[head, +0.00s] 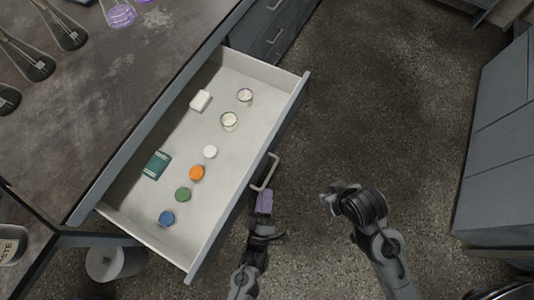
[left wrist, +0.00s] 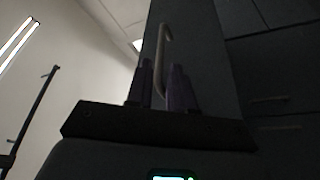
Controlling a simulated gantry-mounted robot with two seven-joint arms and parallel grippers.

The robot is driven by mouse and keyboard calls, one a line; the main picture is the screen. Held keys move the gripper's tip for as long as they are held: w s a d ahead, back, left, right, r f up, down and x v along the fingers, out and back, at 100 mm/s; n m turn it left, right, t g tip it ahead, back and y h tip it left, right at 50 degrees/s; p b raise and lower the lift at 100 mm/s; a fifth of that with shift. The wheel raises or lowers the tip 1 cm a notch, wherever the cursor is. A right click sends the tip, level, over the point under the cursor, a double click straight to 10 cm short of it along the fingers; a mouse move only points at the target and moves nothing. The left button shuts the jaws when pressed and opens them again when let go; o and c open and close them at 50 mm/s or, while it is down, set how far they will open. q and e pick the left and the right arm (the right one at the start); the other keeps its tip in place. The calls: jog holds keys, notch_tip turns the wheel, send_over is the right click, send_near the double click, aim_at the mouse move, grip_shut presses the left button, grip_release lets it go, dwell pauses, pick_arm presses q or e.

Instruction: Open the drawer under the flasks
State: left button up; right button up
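The drawer (head: 284,90) under the bench with the flasks is pulled well out, its inside exposed. Its pale bent handle (head: 266,172) is on the front panel. In the left wrist view the handle (left wrist: 160,50) rises beyond my fingers, with its lower part seen in the gap between them. My left gripper (head: 264,203) is just below the handle's near end in the head view. Its fingers (left wrist: 160,88) stand slightly apart, and I see no clear grip on the handle. My right gripper (head: 328,201) is right of the drawer, away from it; its finger opening is unclear. Glass flasks (head: 66,34) stand on the bench.
A round grey bin (head: 105,263) stands near the bench corner. Grey cabinets (head: 500,140) line the right. The floor between is clear.

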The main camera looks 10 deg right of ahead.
pick_arm(q)
jog(key=v, duration=0.4)
jog(key=shift+s+a+p, duration=0.1)
jog(key=shift+s+p, duration=0.15)
jog(key=shift+p, duration=0.05)
